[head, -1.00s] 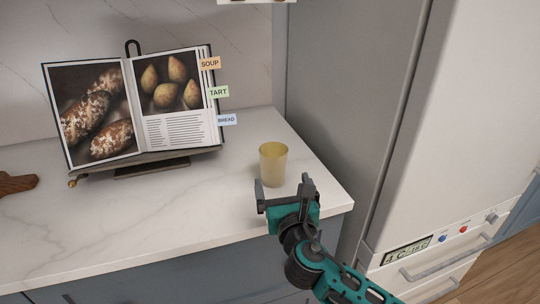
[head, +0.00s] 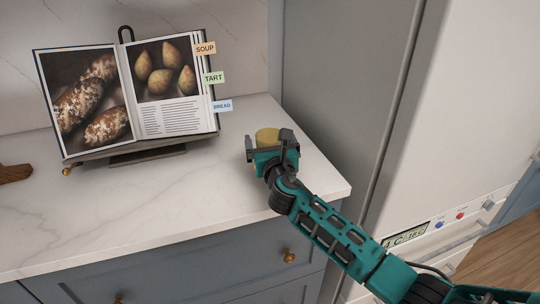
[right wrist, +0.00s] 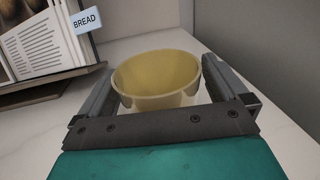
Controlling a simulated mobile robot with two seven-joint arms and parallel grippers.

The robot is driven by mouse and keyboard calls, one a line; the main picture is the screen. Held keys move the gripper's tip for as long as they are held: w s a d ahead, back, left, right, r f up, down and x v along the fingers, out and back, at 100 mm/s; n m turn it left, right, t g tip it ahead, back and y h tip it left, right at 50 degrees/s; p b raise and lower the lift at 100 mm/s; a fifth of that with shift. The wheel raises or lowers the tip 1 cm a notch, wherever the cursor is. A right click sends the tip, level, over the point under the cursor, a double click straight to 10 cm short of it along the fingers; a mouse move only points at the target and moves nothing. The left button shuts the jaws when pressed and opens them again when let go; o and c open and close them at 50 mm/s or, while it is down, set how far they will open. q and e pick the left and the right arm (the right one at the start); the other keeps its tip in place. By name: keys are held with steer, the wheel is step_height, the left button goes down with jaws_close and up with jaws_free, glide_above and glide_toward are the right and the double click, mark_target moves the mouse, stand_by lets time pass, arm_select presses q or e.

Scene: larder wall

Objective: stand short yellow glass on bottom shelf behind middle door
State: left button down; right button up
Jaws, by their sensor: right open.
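The short yellow glass (head: 268,135) stands upright on the white marble counter, near its right end. In the head view my right gripper covers most of it. In the right wrist view the glass (right wrist: 157,77) sits between the two fingers of my right gripper (right wrist: 158,88), with its open rim facing up. The fingers are open, one on each side of the glass. My right gripper (head: 270,148) comes at it from the front in the head view. My left gripper is out of view. The middle door and the bottom shelf cannot be made out.
An open cookbook (head: 165,115) on a stand is left of the glass. A wooden board (head: 14,172) lies at the far left. A tall grey panel (head: 335,80) and a white appliance (head: 460,130) rise at the right. The counter front (head: 150,225) is clear.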

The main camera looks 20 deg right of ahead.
steer(key=shift+w, duration=0.4)
steer(key=c, duration=1.1)
steer(key=shift+c, duration=0.7)
steer(key=shift+r, duration=0.2)
